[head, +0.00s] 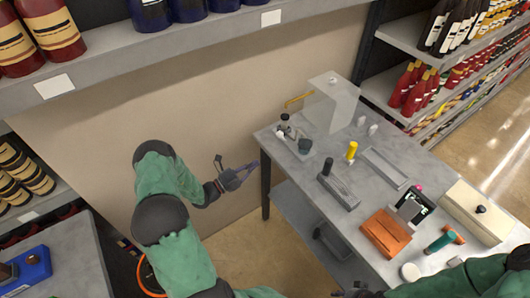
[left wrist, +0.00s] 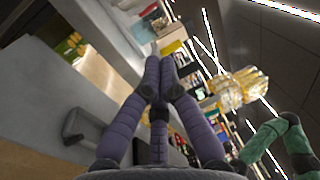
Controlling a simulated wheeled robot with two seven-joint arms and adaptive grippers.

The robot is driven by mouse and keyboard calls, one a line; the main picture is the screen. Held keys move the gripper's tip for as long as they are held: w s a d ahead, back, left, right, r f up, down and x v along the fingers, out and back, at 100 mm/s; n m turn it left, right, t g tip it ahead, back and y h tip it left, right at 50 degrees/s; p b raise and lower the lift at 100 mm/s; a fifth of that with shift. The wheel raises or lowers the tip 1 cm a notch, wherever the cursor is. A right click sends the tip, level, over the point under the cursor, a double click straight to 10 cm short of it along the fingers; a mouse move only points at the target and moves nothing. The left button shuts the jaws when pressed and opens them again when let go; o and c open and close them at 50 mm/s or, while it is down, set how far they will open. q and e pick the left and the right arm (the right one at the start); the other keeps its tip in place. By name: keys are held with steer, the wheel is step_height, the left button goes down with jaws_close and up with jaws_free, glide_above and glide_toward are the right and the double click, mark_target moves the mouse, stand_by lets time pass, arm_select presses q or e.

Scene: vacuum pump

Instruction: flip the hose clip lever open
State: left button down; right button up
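My left gripper (head: 257,164) is in free air left of the table's back left corner, apart from everything on it. In the left wrist view its purple fingers (left wrist: 159,62) come together at the tips with nothing between them. A small pump-like assembly (head: 293,137) with grey and dark parts stands at that corner of the table. I cannot make out a hose clip or its lever on it; the parts are too small. My right arm comes in at the bottom right; a dark part at the bottom edge may be its gripper, mostly cut off.
The grey table (head: 290,190) also bears a clear panel (head: 331,103), a yellow-topped item (head: 351,151), a grey block (head: 338,190), an orange box (head: 386,232) and a cream box (head: 478,212). A bottle shelf (head: 130,58) runs above my left arm.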

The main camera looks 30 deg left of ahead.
arm_select(q)
steer(key=b, duration=0.1)
glide_toward(282, 137)
steer(key=d, duration=0.4)
steer(key=w, duration=0.2)
steer(key=w+r, duration=0.1)
steer(key=shift+w+a+b, duration=0.25)
steer(key=shift+w+b, duration=0.1)
steer(key=shift+w, duration=0.05)
steer(key=shift+w+a+r, duration=0.1)
steer(key=shift+w+a, duration=0.15)
steer(key=shift+w, duration=0.25)
steer(key=shift+r, duration=0.1)
steer(key=shift+w+d+r+g+p, duration=0.15)
steer(key=shift+r+g+p, duration=0.15)
steer(key=shift+p, duration=0.4)
